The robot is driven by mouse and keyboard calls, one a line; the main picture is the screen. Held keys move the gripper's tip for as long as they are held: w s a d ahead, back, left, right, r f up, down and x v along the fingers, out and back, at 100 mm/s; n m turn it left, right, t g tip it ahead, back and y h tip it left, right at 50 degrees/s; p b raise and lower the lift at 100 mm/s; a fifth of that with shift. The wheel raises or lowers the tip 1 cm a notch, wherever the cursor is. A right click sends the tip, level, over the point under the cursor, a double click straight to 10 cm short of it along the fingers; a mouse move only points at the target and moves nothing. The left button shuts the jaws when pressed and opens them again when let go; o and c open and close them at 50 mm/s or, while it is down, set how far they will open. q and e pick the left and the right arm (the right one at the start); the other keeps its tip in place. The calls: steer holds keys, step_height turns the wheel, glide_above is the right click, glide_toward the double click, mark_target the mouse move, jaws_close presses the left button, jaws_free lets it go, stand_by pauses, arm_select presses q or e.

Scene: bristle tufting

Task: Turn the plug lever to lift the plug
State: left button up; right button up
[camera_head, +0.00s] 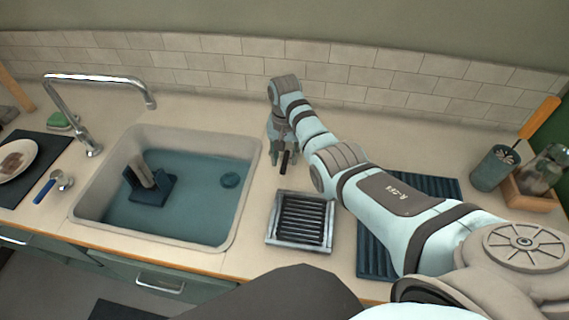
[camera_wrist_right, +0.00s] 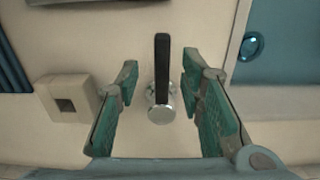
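The plug lever (camera_wrist_right: 162,62) has a black handle on a round chrome base (camera_wrist_right: 160,113), set in the counter. In the head view, the black handle (camera_head: 284,163) shows below my right gripper (camera_head: 284,146), to the right of the sink. My right gripper is open. In the right wrist view its green-padded fingers (camera_wrist_right: 160,75) stand on either side of the lever, with a gap on each side. The round plug (camera_head: 230,180) lies in the water of the sink (camera_head: 250,160). It also shows in the right wrist view (camera_wrist_right: 251,46). My left gripper is out of view.
A metal drain rack (camera_head: 302,219) sits on the counter. A beige block (camera_wrist_right: 66,97) stands beside the gripper. A dark object (camera_head: 150,190) is in the sink. A chrome faucet (camera_head: 95,78) stands behind it. A cup (camera_head: 493,170) and wooden box (camera_head: 530,190) are at right.

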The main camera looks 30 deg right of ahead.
mark_target(284, 163)
steer(key=shift+w+f, duration=0.25)
steer(key=shift+f, duration=0.8)
steer(key=shift+w+f, duration=0.15)
steer(key=shift+f, duration=0.2)
steer(key=shift+s+r, duration=0.15)
steer(key=shift+s, duration=0.1)
jaws_close()
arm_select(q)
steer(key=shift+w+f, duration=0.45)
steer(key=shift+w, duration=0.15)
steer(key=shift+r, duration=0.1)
